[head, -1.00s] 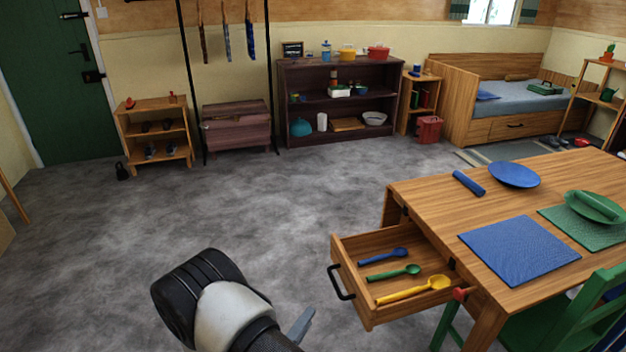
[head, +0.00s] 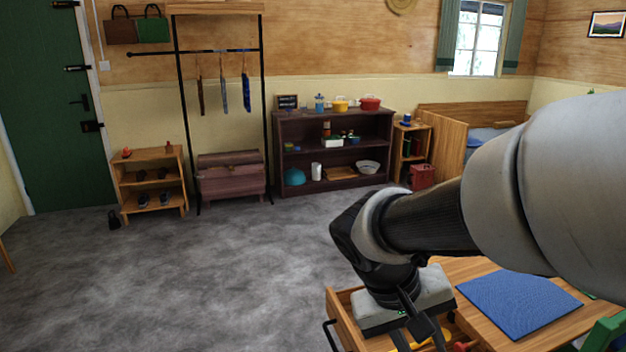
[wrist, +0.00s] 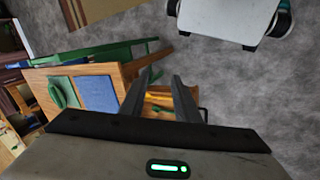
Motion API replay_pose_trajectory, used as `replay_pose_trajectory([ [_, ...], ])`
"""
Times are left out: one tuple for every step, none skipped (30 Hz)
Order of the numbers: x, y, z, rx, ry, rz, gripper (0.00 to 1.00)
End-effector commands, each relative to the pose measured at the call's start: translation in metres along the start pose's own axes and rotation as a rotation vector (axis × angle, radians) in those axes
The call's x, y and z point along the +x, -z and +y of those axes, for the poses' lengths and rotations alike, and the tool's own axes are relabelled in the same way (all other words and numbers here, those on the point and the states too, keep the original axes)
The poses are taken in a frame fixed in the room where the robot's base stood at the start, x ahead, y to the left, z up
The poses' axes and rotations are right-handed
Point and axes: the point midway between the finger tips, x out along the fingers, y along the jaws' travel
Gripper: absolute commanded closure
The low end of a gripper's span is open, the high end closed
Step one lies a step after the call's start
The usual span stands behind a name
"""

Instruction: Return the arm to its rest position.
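My arm reaches in from the right in the head view, and my gripper (head: 420,335) hangs over the open drawer (head: 341,316) of the wooden table. Its fingers are partly cut off by the lower edge there. In the wrist view the two dark fingers of my gripper (wrist: 162,88) stand apart, with nothing held between them. A yellow spoon (wrist: 158,98) in the drawer shows behind and between the fingers. My arm hides much of the drawer and part of the table in the head view.
The table (head: 465,268) carries a blue mat (head: 520,303), close to my arm. A green chair (head: 606,334) stands at the lower right. The grey floor (head: 200,280) to the left is clear. A dark shelf (head: 335,168) stands by the far wall.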

Motion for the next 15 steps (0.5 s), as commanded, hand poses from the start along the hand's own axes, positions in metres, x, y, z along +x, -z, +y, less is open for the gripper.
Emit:
replay_pose_trajectory([
  [-0.012,-0.009,0.005,0.033,0.071,0.037,0.71],
  [-0.018,-0.013,0.006,0.044,0.110,0.058,0.71],
  [-0.024,-0.018,0.006,0.053,0.154,0.085,0.71],
  [-0.029,-0.021,0.006,0.061,0.184,0.107,0.71],
  [-0.034,-0.024,0.006,0.067,0.211,0.129,0.71],
  [-0.040,-0.027,0.006,0.075,0.243,0.156,0.71],
  [-0.044,-0.029,0.006,0.081,0.265,0.178,0.71],
  [-0.049,-0.030,0.006,0.086,0.284,0.200,0.71],
  [-0.054,-0.033,0.006,0.092,0.308,0.228,0.71],
  [-0.058,-0.034,0.006,0.096,0.325,0.248,0.71],
  [-0.061,-0.035,0.006,0.100,0.340,0.270,0.71],
  [-0.067,-0.037,0.006,0.106,0.358,0.299,0.71],
  [-0.070,-0.038,0.006,0.110,0.371,0.320,0.71],
  [-0.074,-0.039,0.006,0.114,0.384,0.341,0.71],
  [-0.079,-0.040,0.007,0.119,0.399,0.371,0.71],
])
